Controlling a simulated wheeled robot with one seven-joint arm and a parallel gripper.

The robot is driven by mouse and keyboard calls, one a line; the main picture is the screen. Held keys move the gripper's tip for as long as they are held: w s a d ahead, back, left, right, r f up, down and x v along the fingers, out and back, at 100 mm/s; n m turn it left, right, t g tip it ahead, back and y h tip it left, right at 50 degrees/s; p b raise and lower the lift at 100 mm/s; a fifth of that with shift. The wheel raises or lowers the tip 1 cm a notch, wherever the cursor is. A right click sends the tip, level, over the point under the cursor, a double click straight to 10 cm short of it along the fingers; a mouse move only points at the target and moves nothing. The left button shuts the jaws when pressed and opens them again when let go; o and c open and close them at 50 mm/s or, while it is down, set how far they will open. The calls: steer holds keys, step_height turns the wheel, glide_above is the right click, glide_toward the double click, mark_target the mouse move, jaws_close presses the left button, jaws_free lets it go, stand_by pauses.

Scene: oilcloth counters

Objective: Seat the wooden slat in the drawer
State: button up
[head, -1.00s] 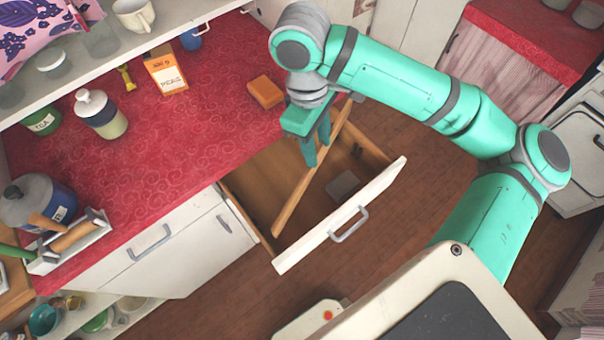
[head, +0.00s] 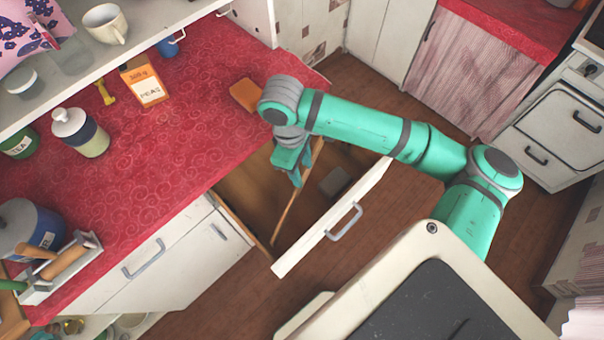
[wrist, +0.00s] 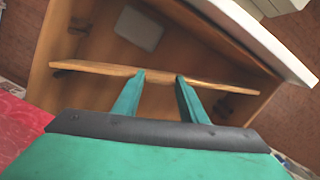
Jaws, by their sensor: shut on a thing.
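The wooden slat (head: 285,217) is a long, thin, light brown strip. My gripper (head: 298,182) is shut on it near its middle, and the fingers also show on the slat (wrist: 95,71) in the wrist view (wrist: 160,78). The drawer (head: 330,222) is pulled out, with a white front and brown wooden inside. In the wrist view the slat spans the drawer (wrist: 255,42) from side to side, near dark fittings (wrist: 226,104) on its walls. I cannot tell whether its ends are seated.
A flat grey piece (head: 335,182) lies on the drawer floor. The red counter (head: 150,205) beside the drawer holds an orange block (head: 245,95), a peas box (head: 145,82), a white-topped bottle (head: 80,133) and a utensil caddy (head: 70,268). Open floor lies beyond the drawer front.

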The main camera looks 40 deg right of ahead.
step_height(320, 180, down, 4)
steer(key=shift+w+a+f, duration=0.1)
steer(key=shift+w, duration=0.05)
steer(key=o, duration=1.4)
steer(key=shift+o, duration=0.2)
step_height(320, 180, up, 12)
steer(key=w, duration=0.1)
steer(key=shift+w+a, duration=0.3)
steer(key=shift+a, duration=0.1)
